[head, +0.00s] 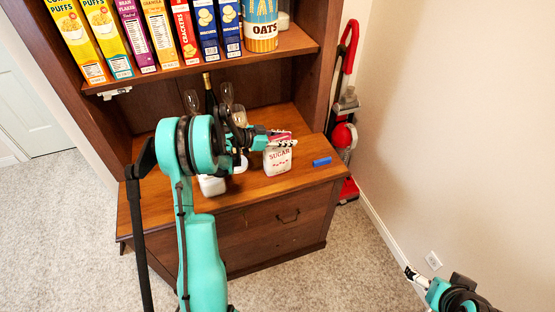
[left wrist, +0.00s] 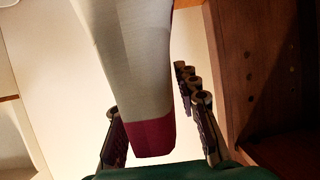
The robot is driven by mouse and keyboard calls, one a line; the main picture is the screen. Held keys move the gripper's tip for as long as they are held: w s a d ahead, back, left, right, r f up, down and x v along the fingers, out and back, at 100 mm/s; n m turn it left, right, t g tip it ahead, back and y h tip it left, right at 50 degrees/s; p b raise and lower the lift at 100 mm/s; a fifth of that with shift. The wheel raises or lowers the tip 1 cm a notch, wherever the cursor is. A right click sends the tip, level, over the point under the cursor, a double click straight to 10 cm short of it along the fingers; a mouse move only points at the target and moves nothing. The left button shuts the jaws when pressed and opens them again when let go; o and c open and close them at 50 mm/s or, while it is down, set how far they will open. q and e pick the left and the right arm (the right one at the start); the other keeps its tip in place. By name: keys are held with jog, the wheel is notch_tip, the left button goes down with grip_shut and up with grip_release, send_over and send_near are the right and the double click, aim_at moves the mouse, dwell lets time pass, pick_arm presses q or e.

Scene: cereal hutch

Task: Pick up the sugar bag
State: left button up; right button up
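The white sugar bag (head: 278,160) with a red top and red lettering stands upright on the wooden hutch counter (head: 245,196). My left gripper (head: 283,138) is at the upper part of the bag in the head view. In the left wrist view the bag (left wrist: 135,60) reaches between the two fingers of my left gripper (left wrist: 160,130). The fingers are apart, with a gap showing between the bag and the right finger. My right gripper (head: 413,275) is at the lower right of the head view, far from the bag, its finger opening too small to judge.
A blue block (head: 322,161) lies right of the bag. A white item (head: 212,185), glasses (head: 227,93) and a dark bottle (head: 209,92) stand around my left arm. Cereal boxes (head: 158,32) and an oats canister (head: 261,25) fill the shelf above. A red vacuum (head: 344,135) stands right.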

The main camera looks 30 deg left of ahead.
pick_arm(q)
jog(key=shift+r, duration=0.1)
grip_shut()
jog(key=shift+r, duration=0.1)
